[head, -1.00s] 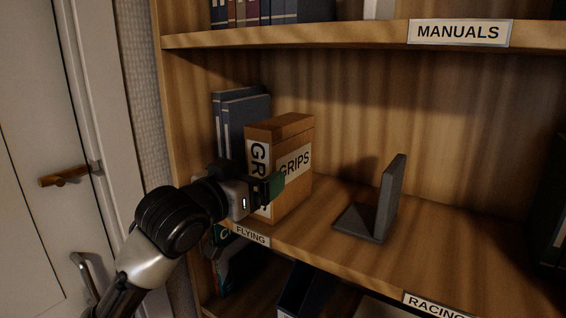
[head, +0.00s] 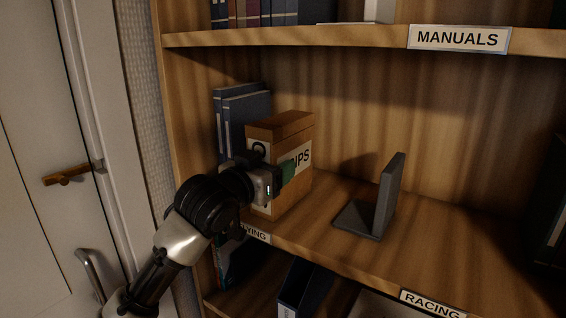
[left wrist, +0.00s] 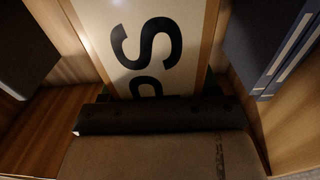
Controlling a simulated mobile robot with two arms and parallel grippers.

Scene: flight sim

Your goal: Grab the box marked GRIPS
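The GRIPS box (head: 293,135) is an orange-brown box with white lettered labels, upright on the middle shelf. My left gripper (head: 266,168) is at its narrow front face and covers part of the lettering. One green fingertip shows along the box's right side in the head view; the other is mostly hidden. In the left wrist view the box's labelled face (left wrist: 150,45) is straight ahead, with bits of green at both its sides. The gripper looks open, its fingers spread around the box's front edges; contact cannot be told. My right gripper is not in view.
Blue binders (head: 243,112) stand close behind and left of the box. A grey bookend (head: 383,205) stands on the shelf to the right, with bare shelf between. The MANUALS shelf (head: 300,38) is above. A door (head: 45,140) is at the left.

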